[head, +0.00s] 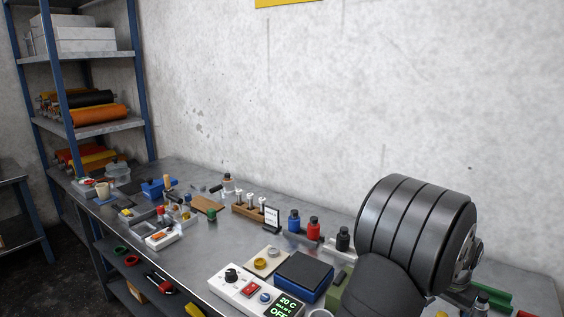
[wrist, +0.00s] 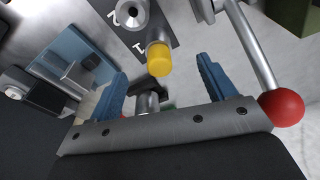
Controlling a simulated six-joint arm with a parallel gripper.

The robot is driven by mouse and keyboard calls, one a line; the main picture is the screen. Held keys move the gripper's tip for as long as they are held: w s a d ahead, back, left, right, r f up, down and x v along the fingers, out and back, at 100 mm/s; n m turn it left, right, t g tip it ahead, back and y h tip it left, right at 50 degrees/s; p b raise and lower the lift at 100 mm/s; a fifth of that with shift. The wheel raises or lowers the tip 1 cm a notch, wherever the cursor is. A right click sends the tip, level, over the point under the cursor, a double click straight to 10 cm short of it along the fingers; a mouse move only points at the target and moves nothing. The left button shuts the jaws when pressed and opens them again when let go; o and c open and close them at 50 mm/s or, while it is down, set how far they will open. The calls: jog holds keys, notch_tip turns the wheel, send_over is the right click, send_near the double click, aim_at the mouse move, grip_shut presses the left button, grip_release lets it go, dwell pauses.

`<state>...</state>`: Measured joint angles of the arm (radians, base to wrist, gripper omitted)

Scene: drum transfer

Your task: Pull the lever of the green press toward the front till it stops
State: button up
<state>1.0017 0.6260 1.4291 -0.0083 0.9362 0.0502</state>
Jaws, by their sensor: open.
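In the wrist view, a lever with a bright metal rod and a red ball knob (wrist: 281,108) is at the right. The knob is just outside my gripper, by the right end of its grey front plate; I cannot tell if they touch. A dark green block (wrist: 293,14), perhaps part of the green press, shows at the upper right corner. My gripper (wrist: 161,70) is open, its two blue fingers apart with nothing held. In the head view my dark arm covers the right side, and the lever and gripper cannot be made out there.
A yellow-tipped cylinder (wrist: 159,60) shows between or beyond the fingers. A blue plate with a metal fitting (wrist: 80,62) is to the left. In the head view, a control box (head: 252,292), a blue box (head: 302,277) and several bottles crowd the bench near my arm.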

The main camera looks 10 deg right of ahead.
jog(key=shift+r, duration=1.5)
jog(key=shift+c, duration=0.5)
